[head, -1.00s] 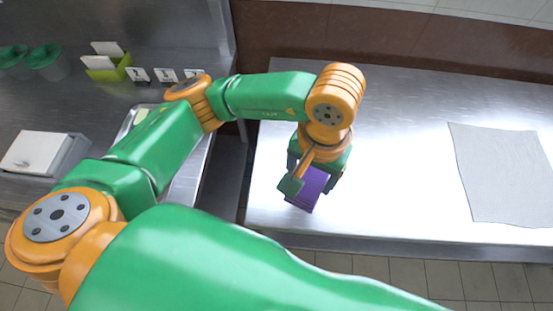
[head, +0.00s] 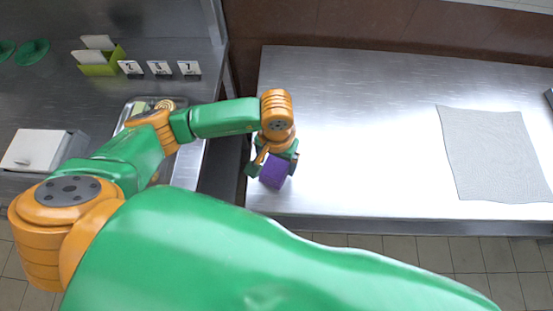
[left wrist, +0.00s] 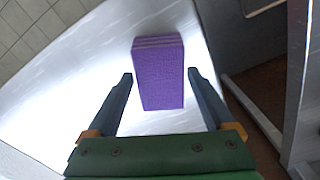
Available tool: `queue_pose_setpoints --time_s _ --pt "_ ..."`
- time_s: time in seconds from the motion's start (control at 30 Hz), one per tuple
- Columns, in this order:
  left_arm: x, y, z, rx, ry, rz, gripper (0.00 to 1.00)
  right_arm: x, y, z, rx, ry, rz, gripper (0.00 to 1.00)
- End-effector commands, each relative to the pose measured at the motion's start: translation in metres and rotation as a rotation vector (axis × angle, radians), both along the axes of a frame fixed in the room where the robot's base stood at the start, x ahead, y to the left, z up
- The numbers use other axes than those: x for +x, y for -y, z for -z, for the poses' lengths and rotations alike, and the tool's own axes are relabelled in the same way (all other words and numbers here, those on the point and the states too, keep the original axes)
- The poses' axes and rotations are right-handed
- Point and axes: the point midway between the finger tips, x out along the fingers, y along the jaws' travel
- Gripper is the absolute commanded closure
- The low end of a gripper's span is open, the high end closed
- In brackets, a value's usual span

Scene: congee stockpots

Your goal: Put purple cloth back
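The purple cloth (head: 276,170) is a folded, block-like stack near the left end of the steel table (head: 350,130). It also shows in the left wrist view (left wrist: 159,78), with its layered edge at the top. My left gripper (head: 272,168) is over it. In the left wrist view its two fingers (left wrist: 160,76) stand on either side of the cloth, with a narrow gap at the right finger. They look open. I cannot tell whether the cloth's underside fully rests on the table. My right gripper is not in view.
A grey cloth (head: 495,155) lies flat at the table's right. A gap separates the table from the left counter, which holds a metal tray (head: 190,168), a white box (head: 38,150), number cards (head: 160,68) and a green holder (head: 100,66). The table's middle is clear.

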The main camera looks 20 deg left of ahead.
Motion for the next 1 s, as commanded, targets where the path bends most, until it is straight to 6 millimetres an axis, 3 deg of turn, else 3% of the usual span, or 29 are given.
queue_pose_setpoints --time_s 0.37,0.8,1.0 --pt "0.001 0.0 -0.009 -0.001 0.002 0.0 0.0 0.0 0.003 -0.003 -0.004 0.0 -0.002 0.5" --pt "0.001 0.0 -0.113 -0.001 0.005 0.0 0.0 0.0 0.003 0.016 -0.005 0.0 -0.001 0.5" --pt "0.0 0.0 -0.124 0.0 0.0 -0.001 0.0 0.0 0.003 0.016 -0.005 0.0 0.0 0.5"
